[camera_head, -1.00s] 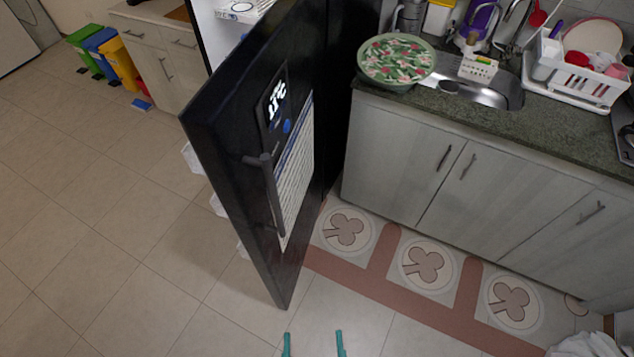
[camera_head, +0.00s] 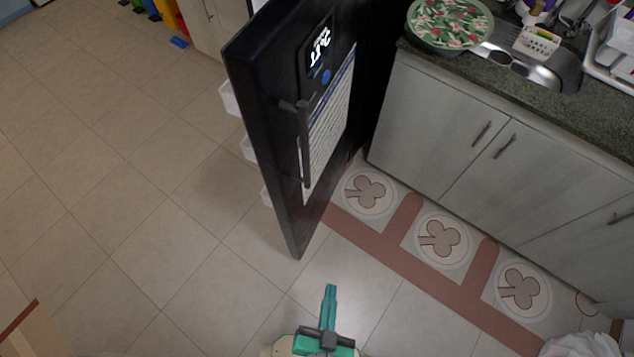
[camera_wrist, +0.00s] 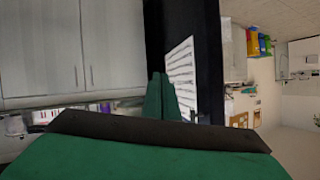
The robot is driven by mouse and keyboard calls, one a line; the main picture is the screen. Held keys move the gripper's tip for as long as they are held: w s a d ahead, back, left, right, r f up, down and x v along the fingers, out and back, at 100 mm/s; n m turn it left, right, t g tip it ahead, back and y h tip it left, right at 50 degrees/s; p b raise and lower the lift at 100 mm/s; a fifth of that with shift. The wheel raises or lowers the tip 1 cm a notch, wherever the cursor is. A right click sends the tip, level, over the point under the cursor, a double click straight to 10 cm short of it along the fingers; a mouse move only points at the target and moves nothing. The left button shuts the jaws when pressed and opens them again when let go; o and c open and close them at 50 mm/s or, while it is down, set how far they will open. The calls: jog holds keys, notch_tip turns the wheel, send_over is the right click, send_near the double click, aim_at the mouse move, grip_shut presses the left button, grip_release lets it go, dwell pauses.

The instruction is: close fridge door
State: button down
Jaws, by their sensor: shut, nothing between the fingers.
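The black fridge door (camera_head: 272,120) stands wide open in the head view, swung out over the floor. Its outer face has a dark vertical handle (camera_head: 304,145), a white paper sheet (camera_head: 328,130) and a small display. White shelf bins (camera_head: 229,98) show behind its far edge. My gripper (camera_head: 330,290) is at the bottom of the head view, in front of the door and apart from it. Its teal fingers are together with nothing between them. In the wrist view the green fingers (camera_wrist: 160,92) point toward the door and its paper sheet (camera_wrist: 181,75).
Grey cabinets (camera_head: 440,125) with a dark counter stand to the right of the door. A patterned mat (camera_head: 440,240) lies before them. A wooden edge (camera_head: 20,325) shows at the lower left. The tiled floor (camera_head: 130,190) left of the door is clear.

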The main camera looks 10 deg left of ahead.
jog(key=w+d+f+m+g, duration=0.1)
jog(key=f+m, duration=0.1)
jog(key=f, duration=0.4)
jog(key=w+f+m+g+y, duration=0.1)
jog(key=f+m+g, duration=0.15)
jog(key=f, duration=0.35)
jog(key=w+d+f+m+g, duration=0.1)
jog(key=f+m, duration=0.2)
jog(key=f, duration=0.3)
jog(key=m+g+y, duration=0.3)
jog(key=m+y, duration=0.8)
jog(key=y, duration=0.6)
send_near(301, 198)
jog(key=x, duration=0.6)
jog(key=shift+a+r, duration=0.25)
jog(key=shift+r, duration=0.05)
